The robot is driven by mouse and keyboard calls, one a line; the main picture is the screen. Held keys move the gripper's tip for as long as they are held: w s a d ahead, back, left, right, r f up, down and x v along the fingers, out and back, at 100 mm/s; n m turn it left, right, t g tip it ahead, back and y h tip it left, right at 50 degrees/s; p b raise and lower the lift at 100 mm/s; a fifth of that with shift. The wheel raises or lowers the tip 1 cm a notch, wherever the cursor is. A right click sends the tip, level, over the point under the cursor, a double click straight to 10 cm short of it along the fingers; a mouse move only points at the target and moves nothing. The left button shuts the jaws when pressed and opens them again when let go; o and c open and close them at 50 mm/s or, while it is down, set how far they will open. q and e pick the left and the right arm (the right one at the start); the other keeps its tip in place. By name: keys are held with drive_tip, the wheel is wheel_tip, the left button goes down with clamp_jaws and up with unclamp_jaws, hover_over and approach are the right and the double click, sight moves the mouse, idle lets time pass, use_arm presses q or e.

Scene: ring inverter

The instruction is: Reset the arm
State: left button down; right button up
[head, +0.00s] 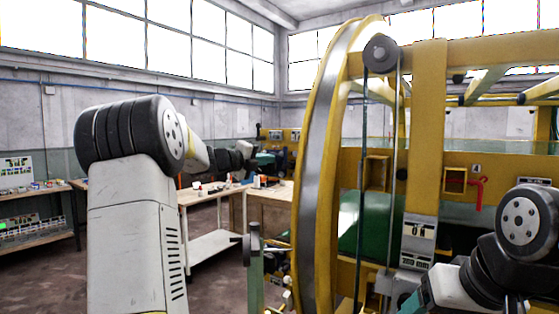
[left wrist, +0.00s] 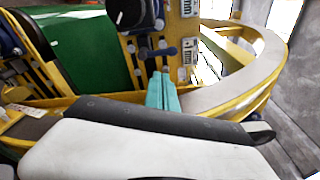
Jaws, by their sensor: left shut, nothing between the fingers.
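My left arm rises at the left of the head view, with a white upper link and a black ribbed joint. It bends to the right toward the workbench area. My left gripper (head: 266,160) shows small and dark there, in front of the far equipment. In the left wrist view its teal fingers (left wrist: 162,92) are together, with nothing between them. They appear in front of the yellow machine frame; contact cannot be told. My right arm shows at the lower right of the head view, with a black joint and white link. Its fingertips cannot be made out.
A large yellow ring machine (head: 318,160) with a grey band stands close at the centre right; the ring also shows in the left wrist view (left wrist: 262,85). A workbench (head: 205,192) with small items and a shelf (head: 38,238) stand behind. Bare floor lies between them.

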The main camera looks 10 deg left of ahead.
use_arm(q)
drive_tip(key=s+d+m+g, duration=0.1)
drive_tip(key=s+d+m, duration=0.1)
drive_tip(key=m, duration=0.1)
drive_tip(key=s+d+f+m+g, duration=0.1)
drive_tip(key=s+d+m, duration=0.2)
drive_tip(key=s+d+m+g, duration=0.1)
drive_tip(key=s+d+m, duration=0.2)
drive_tip(key=shift+s+f+h, duration=0.15)
drive_tip(key=shift+f+h, duration=0.05)
drive_tip(key=shift+h, duration=0.2)
drive_tip(key=s+d+f+m+g+y, duration=0.1)
drive_tip(key=s+d+f+m+g, duration=0.15)
drive_tip(key=s+m, duration=0.45)
drive_tip(key=s+d+f+m+g+y, duration=0.1)
drive_tip(key=s+d+f+m, duration=0.25)
drive_tip(key=s+m, duration=0.4)
drive_tip(key=s+a+f+m+g+y, duration=0.1)
drive_tip(key=s+a+f+m+y, duration=0.1)
drive_tip(key=s+f+m, duration=0.4)
drive_tip(key=s+a+f+m+g+y, duration=0.1)
drive_tip(key=s+f+m, duration=0.5)
drive_tip(key=s+m, duration=0.7)
drive_tip(key=shift+s+a+m+y, duration=0.4)
drive_tip(key=shift+a+m+y, duration=0.15)
drive_tip(key=shift+m+y, duration=0.55)
drive_tip(key=shift+g, duration=0.25)
